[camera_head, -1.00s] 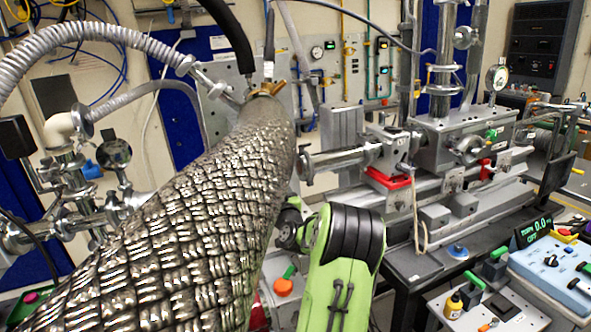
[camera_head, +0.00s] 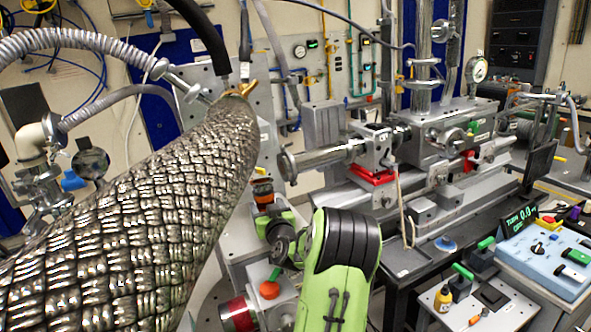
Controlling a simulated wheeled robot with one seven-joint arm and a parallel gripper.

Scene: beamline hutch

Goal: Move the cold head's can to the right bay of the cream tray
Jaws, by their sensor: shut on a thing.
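My green and black arm reaches up from the bottom middle of the head view. I cannot pick out the cold head's can with certainty. No clearly cream tray with bays can be made out either.
The braided cylinder blocks much of the left side. A red-banded cylinder (camera_head: 238,314) and an orange knob (camera_head: 269,289) are low in the middle. A steel beamline assembly (camera_head: 445,140) stands at centre right.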

